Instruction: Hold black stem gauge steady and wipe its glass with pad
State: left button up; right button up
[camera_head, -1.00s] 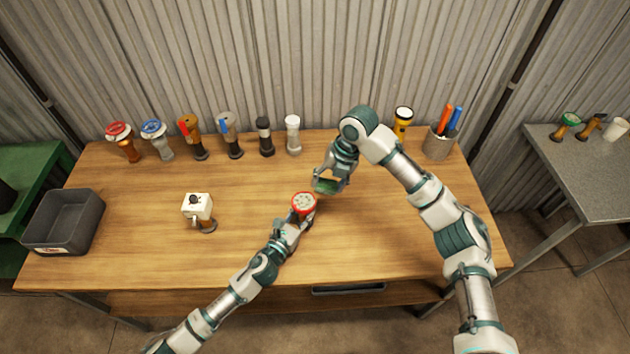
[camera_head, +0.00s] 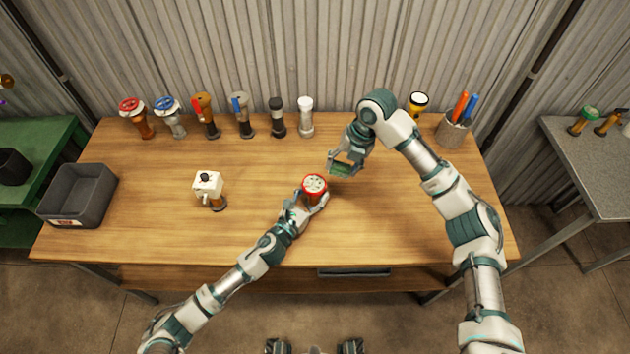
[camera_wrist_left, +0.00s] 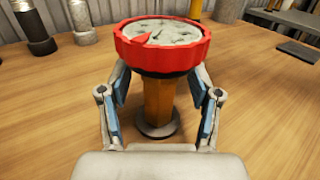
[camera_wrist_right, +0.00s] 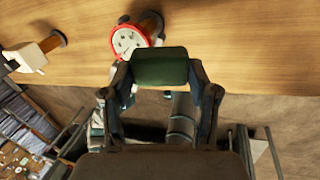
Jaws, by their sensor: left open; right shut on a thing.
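The gauge (camera_head: 314,186) has a red rim and a pale round dial with marks. It stands upright on the table. In the left wrist view, the gauge (camera_wrist_left: 160,45) shows a brass-orange stem, a black collar under the head and a dark round base; the stem does not look black. My left gripper (camera_wrist_left: 160,90) is open, one finger on each side of the stem, with gaps visible. My right gripper (camera_head: 343,166) is shut on a dark green pad (camera_wrist_right: 160,67), held above the table just right of and behind the gauge, apart from the dial.
A white-headed fitting (camera_head: 208,184) stands left of the gauge. Several valves and capped pipes line the back edge, including a red-wheeled valve (camera_head: 134,112). A grey bin (camera_head: 78,194) is at the left, a pen cup (camera_head: 453,130) at the back right. The table's front right is clear.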

pick_arm(q)
jog(key=v, duration=1.2)
jog(key=shift+f, duration=0.1)
